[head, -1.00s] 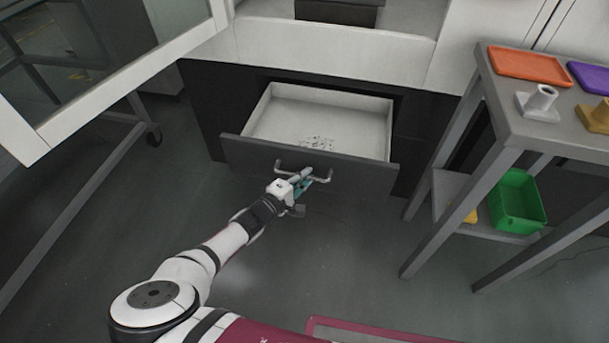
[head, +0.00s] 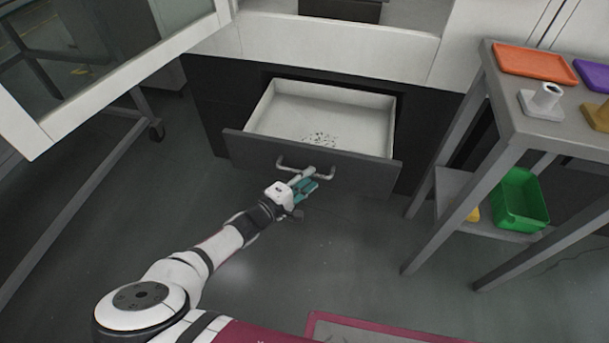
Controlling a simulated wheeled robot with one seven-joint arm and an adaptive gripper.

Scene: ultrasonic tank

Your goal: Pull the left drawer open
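The left drawer (head: 253,151) is in the dark cabinet front, in the upper middle of the head view. It is pulled well out, and its pale inside (head: 290,118) shows, with small dark specks on the floor. A light bar handle (head: 325,175) is on its dark front.
A grey metal table (head: 540,135) stands at the right with orange (head: 535,65) and purple trays on top. A green bin (head: 518,200) is on its lower shelf. A raised pale-framed panel (head: 110,90) is at the upper left. The floor before the drawer is clear.

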